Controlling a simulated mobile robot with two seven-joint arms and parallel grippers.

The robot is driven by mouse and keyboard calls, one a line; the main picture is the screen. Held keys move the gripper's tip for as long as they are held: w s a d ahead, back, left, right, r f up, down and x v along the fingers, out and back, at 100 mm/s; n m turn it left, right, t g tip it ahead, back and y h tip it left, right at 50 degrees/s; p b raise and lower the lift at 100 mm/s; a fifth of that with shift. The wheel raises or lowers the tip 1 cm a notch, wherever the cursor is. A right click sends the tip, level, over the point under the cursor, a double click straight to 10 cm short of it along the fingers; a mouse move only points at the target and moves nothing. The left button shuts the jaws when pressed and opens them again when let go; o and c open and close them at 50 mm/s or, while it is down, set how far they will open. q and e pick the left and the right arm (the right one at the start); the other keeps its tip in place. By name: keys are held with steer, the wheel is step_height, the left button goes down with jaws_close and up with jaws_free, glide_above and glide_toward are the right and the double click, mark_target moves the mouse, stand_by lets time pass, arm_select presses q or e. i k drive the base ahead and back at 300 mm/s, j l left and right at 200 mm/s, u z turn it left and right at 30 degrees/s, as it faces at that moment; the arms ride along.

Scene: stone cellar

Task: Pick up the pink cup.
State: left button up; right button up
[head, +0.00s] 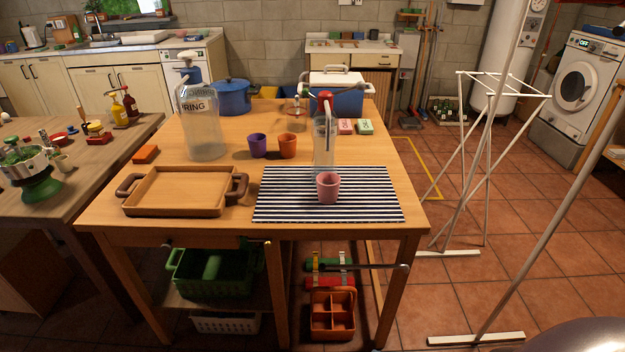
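The pink cup (328,187) stands upright on a dark-and-white striped mat (275,208) near the front edge of the wooden table (235,226). Its open top faces up and nothing is touching it from above. A tall clear vessel with a red top (325,140) stands right behind it. Neither of my grippers is in the head view.
A wooden tray with dark handles (217,209) lies to the left of the mat. A purple cup (257,145), an orange cup (288,146) and a large clear bottle (203,130) stand farther back. A white drying rack (505,73) stands right of the table.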

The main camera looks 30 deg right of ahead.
mark_target(327, 182)
steer(key=i+j+z, duration=0.1)
steer(key=z, duration=0.3)
steer(key=i+j+z, duration=0.15)
steer(key=z, duration=0.2)
steer(key=i+j+z, duration=0.25)
steer(key=j, duration=0.25)
steer(key=i+j+z, duration=0.15)
steer(key=j, duration=0.15)
